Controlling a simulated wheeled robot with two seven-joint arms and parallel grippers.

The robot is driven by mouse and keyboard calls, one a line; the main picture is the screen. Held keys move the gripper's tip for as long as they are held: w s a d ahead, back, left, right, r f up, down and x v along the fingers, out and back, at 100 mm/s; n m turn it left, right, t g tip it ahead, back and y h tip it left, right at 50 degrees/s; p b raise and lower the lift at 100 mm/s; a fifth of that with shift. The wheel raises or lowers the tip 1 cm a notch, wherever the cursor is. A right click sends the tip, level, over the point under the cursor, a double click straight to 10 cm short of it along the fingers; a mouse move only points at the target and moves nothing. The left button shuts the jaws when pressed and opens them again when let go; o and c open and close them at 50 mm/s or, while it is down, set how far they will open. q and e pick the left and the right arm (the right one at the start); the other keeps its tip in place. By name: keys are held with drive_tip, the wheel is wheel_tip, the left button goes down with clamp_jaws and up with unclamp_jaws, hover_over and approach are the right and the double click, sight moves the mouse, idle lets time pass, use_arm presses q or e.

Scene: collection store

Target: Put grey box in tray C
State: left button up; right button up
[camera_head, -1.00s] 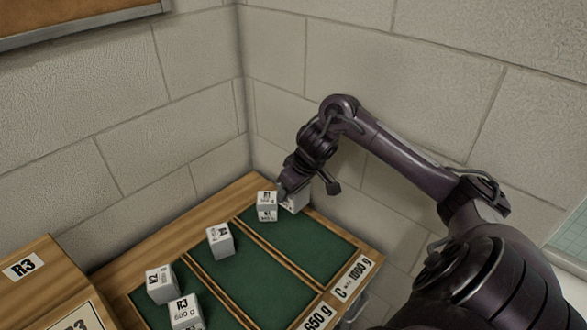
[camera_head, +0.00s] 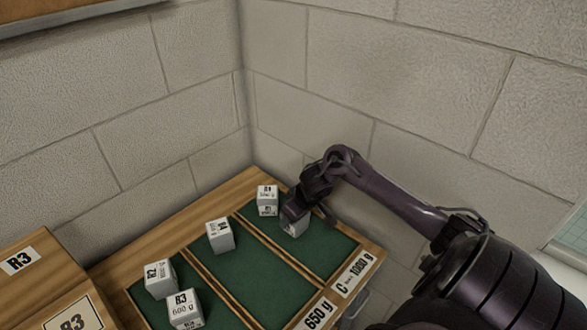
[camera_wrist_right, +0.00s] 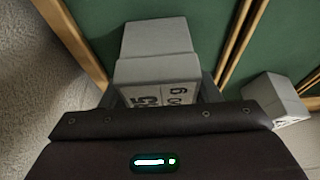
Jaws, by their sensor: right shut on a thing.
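My right gripper (camera_head: 297,212) is shut on a grey box (camera_head: 295,228) at the far part of tray C (camera_head: 328,252), the green compartment with the "C … 1000 g" label. In the right wrist view the box (camera_wrist_right: 155,42) sits between the fingers, with a partly hidden label reading "…5" on one face. It is between tray C's outer rim and the divider; I cannot tell whether it touches the tray floor. My left gripper is not in view.
A labelled box (camera_head: 267,200) stands at the far end of tray C, close left of the gripper. Box R4 (camera_head: 220,236) is in the middle tray; boxes R2 (camera_head: 160,279) and R3 (camera_head: 184,309) are at the left. Block walls stand close behind. Tray C's near part is clear.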

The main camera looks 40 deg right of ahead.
drive_tip(key=shift+f, duration=0.1)
drive_tip(key=o, duration=1.1)
drive_tip(key=shift+c, duration=0.2)
drive_tip(key=shift+r, duration=0.35)
drive_tip(key=v, duration=1.1)
drive_tip(key=shift+s+r, duration=0.25)
